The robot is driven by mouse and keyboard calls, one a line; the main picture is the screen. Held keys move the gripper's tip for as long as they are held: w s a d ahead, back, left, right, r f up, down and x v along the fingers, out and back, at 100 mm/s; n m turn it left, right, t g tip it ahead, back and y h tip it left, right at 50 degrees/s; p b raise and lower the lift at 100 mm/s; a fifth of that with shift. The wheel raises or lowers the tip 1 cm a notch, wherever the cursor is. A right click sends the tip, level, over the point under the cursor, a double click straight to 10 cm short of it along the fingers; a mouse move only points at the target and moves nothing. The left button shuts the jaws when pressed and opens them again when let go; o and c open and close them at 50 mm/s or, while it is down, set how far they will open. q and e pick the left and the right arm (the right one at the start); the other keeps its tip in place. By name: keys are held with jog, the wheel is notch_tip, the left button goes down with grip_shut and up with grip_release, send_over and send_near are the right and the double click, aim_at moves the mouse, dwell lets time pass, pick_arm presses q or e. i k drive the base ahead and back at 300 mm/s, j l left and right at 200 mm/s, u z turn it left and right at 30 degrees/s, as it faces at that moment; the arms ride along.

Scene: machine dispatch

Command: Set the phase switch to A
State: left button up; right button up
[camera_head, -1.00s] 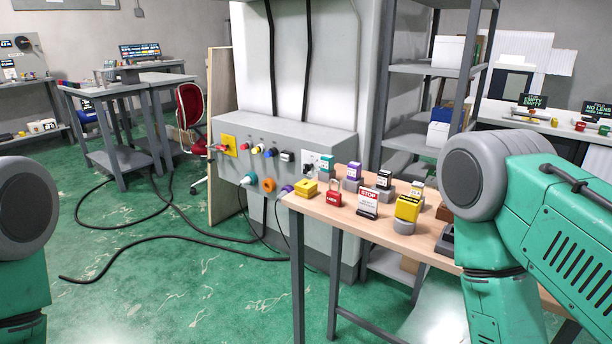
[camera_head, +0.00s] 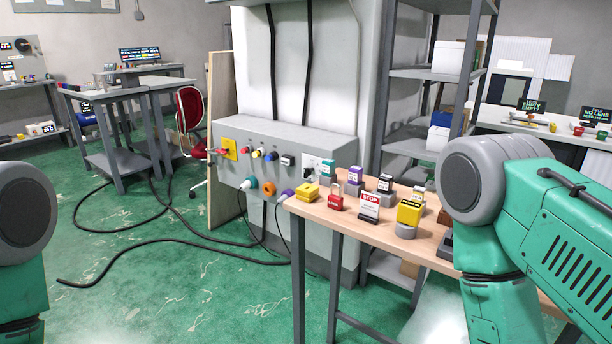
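A grey control box (camera_head: 290,136) is fixed low on the white column, ahead of me and left of the wooden table. Its front carries a red handle on a yellow plate (camera_head: 229,149), a red button (camera_head: 246,150), a yellow one (camera_head: 257,153), a blue one (camera_head: 271,156) and a small black switch (camera_head: 288,160). I cannot tell which of these is the phase switch, and no A marking is readable. Coloured connectors (camera_head: 268,188) sit along the lower front. Only my upper arm links show at the left and right edges; both grippers are out of view.
The wooden table (camera_head: 385,236) holds a red padlock (camera_head: 336,198), a STOP sign (camera_head: 369,206), a yellow block (camera_head: 409,213) and several coloured tagged blocks. Grey shelves (camera_head: 420,75) stand behind. Black cables (camera_head: 170,240) lie on the green floor, which is otherwise mostly open at left.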

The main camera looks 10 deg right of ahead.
aim_at(307, 171)
jog(key=i+j+z, duration=0.1)
jog(key=z, duration=0.3)
jog(key=i+j+z, duration=0.1)
jog(key=z, duration=0.35)
jog(key=i+j+z, duration=0.1)
jog(key=j+z, duration=0.15)
jog(key=z, duration=0.15)
jog(key=j+z, duration=0.15)
jog(key=z, duration=0.3)
jog(key=i+j+z, duration=0.15)
jog(key=j, duration=0.6)
jog(key=j+z, duration=0.1)
jog(key=j, duration=0.6)
